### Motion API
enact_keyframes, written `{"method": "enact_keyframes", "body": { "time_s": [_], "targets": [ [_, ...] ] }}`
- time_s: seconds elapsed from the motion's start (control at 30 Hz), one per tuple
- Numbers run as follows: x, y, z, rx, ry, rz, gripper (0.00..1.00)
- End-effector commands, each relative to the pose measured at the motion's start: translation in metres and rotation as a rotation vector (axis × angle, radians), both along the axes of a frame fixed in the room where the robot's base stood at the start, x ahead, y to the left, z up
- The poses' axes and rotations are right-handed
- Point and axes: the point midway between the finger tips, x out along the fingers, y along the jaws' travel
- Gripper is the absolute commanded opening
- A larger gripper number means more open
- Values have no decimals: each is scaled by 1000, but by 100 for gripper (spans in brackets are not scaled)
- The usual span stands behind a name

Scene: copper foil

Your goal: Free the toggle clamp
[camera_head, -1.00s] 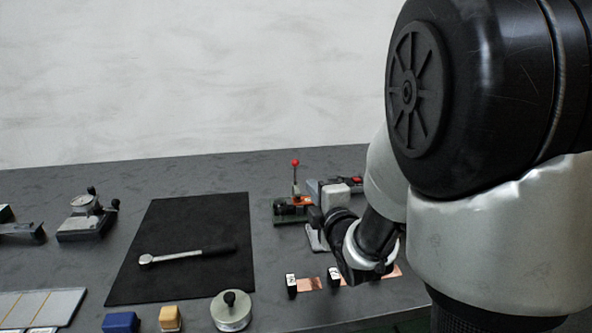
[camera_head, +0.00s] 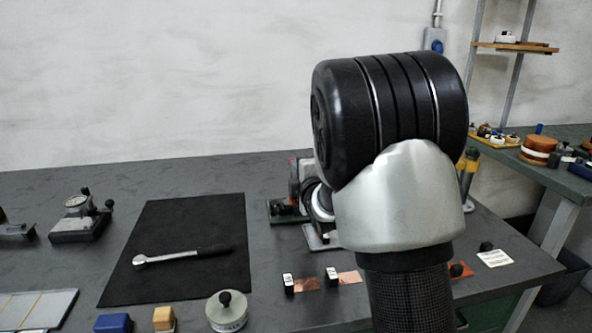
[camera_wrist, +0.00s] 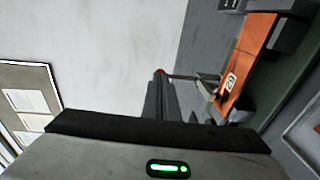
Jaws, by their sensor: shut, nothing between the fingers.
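The toggle clamp's green base (camera_head: 283,213) shows in the head view at the back of the bench, left of my arm. My arm hides most of the clamp there. In the wrist view a metal lever (camera_wrist: 186,77) with a small red knob (camera_wrist: 159,71) runs sideways to an orange-copper strip (camera_wrist: 252,52) with a white label. My gripper (camera_wrist: 160,98) is shut and empty, its dark fingers pointing toward the knob and partly covering it. I cannot tell whether they touch it. My gripper is hidden in the head view.
A black mat (camera_head: 200,223) with a ratchet wrench (camera_head: 180,257) lies left of the clamp. Two copper foil pieces (camera_head: 306,284) (camera_head: 349,277) with black-and-white blocks lie in front. A round weight (camera_head: 227,311) stands at the front edge. A gauge stand (camera_head: 80,220) is at the left.

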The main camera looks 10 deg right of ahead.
Motion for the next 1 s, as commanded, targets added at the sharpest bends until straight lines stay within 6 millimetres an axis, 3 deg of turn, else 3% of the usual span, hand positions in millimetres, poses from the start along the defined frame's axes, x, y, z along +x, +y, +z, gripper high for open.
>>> {"method": "enact_keyframes", "body": {
  "time_s": [0.47, 0.83, 1.0],
  "targets": [
    [3, 0, 7, 0, 38, 1, 0],
    [24, -1, 27, -2, 286, -1, 0],
    [35, -2, 25, -1, 420, -3, 0]
  ]
}}
